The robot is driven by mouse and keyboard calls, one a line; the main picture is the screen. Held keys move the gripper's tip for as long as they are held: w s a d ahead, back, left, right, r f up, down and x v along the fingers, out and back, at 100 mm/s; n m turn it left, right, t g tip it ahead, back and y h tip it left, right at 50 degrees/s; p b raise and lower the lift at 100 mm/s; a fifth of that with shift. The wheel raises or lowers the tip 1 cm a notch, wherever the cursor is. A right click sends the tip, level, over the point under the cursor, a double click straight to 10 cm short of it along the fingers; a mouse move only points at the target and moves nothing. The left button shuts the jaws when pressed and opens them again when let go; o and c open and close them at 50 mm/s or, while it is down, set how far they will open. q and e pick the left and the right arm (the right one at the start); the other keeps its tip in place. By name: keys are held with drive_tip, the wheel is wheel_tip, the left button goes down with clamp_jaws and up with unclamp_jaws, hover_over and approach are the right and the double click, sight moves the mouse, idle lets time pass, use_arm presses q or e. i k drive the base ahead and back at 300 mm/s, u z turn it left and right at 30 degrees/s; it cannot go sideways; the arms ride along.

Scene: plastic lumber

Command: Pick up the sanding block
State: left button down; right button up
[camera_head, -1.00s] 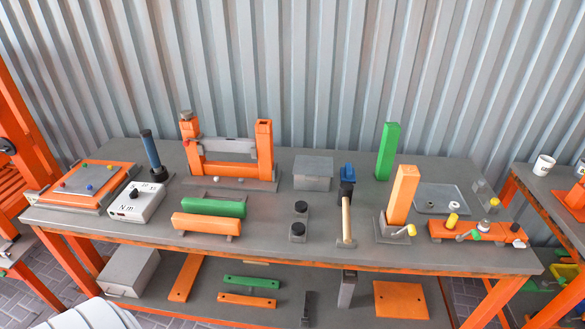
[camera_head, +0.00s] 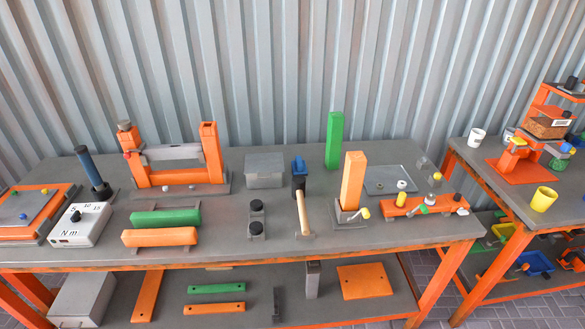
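No object can be surely identified as the sanding block. A small blue piece (camera_head: 299,165) stands on a dark part at the back middle of the main bench. A brown speckled block (camera_head: 547,124) with a white label sits in an orange stand on the right table. I cannot tell whether either is the sanding block. Neither of my grippers shows in the head view.
The main bench (camera_head: 80,255) holds a grey box (camera_head: 265,170), a hammer (camera_head: 304,214), a green post (camera_head: 334,140), an orange post (camera_head: 352,180) and orange and green bars. The right table (camera_head: 470,165) holds a white cup (camera_head: 477,136) and a yellow cup (camera_head: 543,199). Bare floor lies between them.

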sight(299, 166)
drive_tip(key=u, duration=0.6)
drive_tip(key=i, duration=0.8)
drive_tip(key=u, duration=0.4)
